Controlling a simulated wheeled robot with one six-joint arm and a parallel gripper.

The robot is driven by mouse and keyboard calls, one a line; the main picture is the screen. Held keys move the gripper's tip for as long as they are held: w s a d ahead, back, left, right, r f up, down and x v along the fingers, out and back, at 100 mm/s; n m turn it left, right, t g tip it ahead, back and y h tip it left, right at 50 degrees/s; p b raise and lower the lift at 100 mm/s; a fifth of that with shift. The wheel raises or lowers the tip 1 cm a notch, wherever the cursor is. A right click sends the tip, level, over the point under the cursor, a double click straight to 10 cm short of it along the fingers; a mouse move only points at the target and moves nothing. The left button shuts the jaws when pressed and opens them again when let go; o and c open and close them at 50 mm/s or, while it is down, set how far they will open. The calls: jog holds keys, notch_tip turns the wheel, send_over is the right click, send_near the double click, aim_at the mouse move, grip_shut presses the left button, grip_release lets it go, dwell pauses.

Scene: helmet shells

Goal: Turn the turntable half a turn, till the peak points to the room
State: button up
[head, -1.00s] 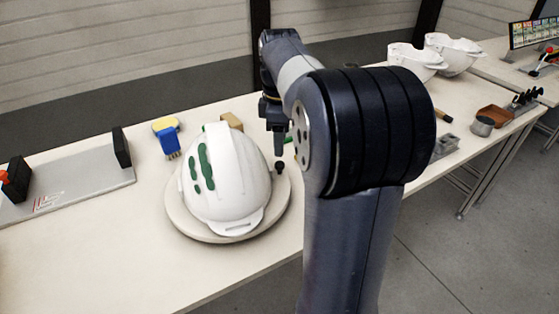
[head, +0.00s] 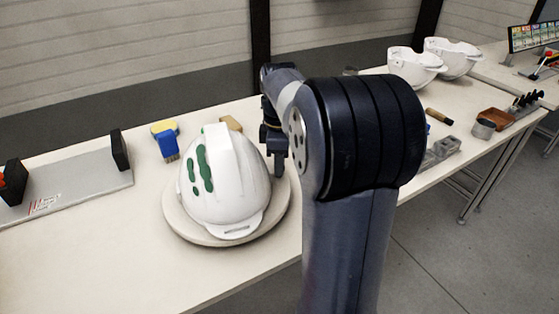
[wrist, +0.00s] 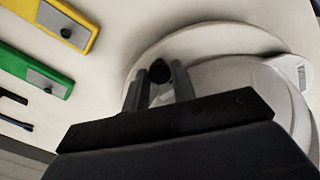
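The white helmet shell (head: 222,185) with green patches sits on the round pale turntable (head: 190,229). A slotted tab on its rim faces the table's front edge; I cannot clearly make out the peak. My gripper (head: 279,168) is low at the turntable's right edge, beside the helmet. In the wrist view the two fingers (wrist: 161,84) are apart, with the turntable's black knob (wrist: 160,70) showing between their tips. I see no clear grip on it. The knob is hidden behind the gripper in the head view. The helmet (wrist: 245,80) also shows in the wrist view.
A blue and yellow brush (head: 167,142) and a tan block (head: 231,123) lie behind the turntable. A grey plate with black uprights (head: 90,190) is at the left. White shells (head: 415,66) stand at the back right. Yellow (wrist: 60,25) and green (wrist: 38,75) bars lie left in the wrist view.

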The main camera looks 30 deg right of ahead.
grip_shut()
jog(key=p, duration=0.1)
jog(key=w+n+p, duration=0.1)
jog(key=shift+w+d+r+p, duration=0.1)
jog(key=shift+w+r+p, duration=0.15)
jog(key=shift+p, duration=0.1)
jog(key=shift+w+f+n+p, duration=0.1)
jog(key=shift+w+n+p, duration=0.4)
jog(key=shift+p, duration=0.1)
jog(key=shift+w+f, duration=0.15)
jog(key=shift+w, duration=0.05)
jog(key=o, duration=0.5)
grip_release()
